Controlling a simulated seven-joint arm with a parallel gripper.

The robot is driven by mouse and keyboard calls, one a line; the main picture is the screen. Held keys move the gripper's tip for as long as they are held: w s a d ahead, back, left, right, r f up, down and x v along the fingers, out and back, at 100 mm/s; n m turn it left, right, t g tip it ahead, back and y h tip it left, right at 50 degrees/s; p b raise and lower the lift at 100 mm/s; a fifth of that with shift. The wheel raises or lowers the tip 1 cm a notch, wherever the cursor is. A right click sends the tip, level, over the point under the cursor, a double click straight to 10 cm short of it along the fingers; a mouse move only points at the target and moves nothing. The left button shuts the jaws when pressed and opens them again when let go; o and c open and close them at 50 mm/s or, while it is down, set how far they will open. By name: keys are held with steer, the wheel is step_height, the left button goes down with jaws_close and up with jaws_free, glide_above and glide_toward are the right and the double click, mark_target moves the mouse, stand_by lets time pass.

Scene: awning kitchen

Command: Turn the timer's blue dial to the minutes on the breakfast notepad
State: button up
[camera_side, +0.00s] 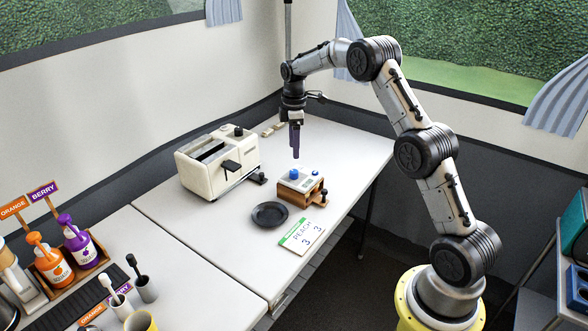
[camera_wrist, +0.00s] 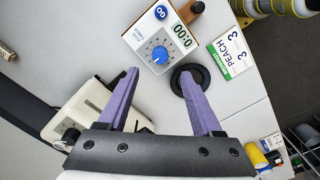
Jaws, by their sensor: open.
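The timer (camera_side: 288,186) is a wooden box with a pale top face, standing on the table. Its blue dial (camera_side: 294,174) shows in the wrist view (camera_wrist: 160,54) with a scale around it, beside a display that seems to read 0:00.
A cream toaster (camera_side: 217,161) with a dark lever stands left of the timer. Orange and berry pump bottles (camera_side: 76,240) stand at the far left.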

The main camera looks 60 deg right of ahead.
mark_target(294, 171)
step_height(294, 171, down, 9)
stand_by(0.3)
steer(key=shift+c, duration=0.2)
jaws_close()
